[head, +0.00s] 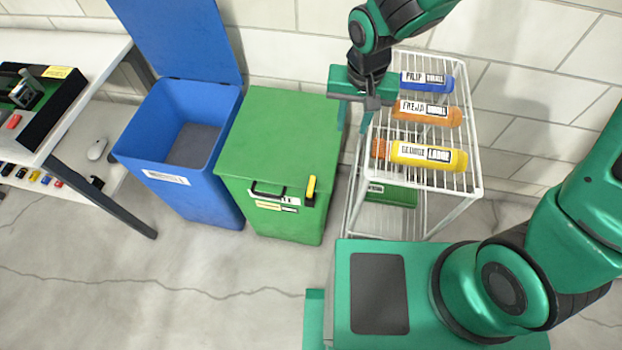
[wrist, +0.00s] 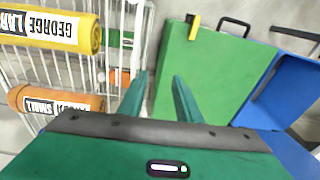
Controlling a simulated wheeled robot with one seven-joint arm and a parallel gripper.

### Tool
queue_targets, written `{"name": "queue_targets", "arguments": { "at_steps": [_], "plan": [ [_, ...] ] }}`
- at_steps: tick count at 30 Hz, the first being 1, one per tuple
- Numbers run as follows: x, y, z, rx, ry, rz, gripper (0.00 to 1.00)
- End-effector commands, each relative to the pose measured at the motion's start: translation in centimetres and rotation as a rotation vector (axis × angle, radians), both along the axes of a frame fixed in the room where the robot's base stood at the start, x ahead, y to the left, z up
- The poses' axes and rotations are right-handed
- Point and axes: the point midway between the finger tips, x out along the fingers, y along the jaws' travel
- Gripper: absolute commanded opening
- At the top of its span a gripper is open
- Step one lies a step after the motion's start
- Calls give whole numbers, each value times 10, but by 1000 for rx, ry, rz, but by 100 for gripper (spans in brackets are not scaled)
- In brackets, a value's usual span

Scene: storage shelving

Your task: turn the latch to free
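The latch (head: 310,190) is a yellow and black piece on the front of the closed green bin (head: 279,135), at the right of its black handle (head: 268,190). It points up and leans slightly. In the wrist view the latch (wrist: 194,25) shows at the top, at the edge of the green lid (wrist: 220,80). My gripper (head: 353,125) is above the gap between the bin and the wire rack, apart from the latch. In the wrist view its two fingers (wrist: 158,78) are spread with nothing between them.
The wire rack (head: 460,185) at the right holds blue, orange and yellow rolls, close beside my gripper. A blue bin (head: 225,190) with its lid raised stands left of the green bin. A white table (head: 90,50) is at far left. The floor in front is clear.

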Motion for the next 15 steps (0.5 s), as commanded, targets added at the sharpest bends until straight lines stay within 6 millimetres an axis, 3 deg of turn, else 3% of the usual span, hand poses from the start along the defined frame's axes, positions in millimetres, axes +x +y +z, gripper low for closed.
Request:
{"name": "queue_targets", "arguments": {
  "at_steps": [1, 6, 10, 15],
  "plan": [
    [-10, 20, -16, -4, 27, 4, 31],
    [-39, 67, -54, -12, 83, -22, 31],
    [-53, 86, -70, -14, 104, -37, 31],
    [-60, 92, -81, -18, 114, -45, 31]
  ]
}}
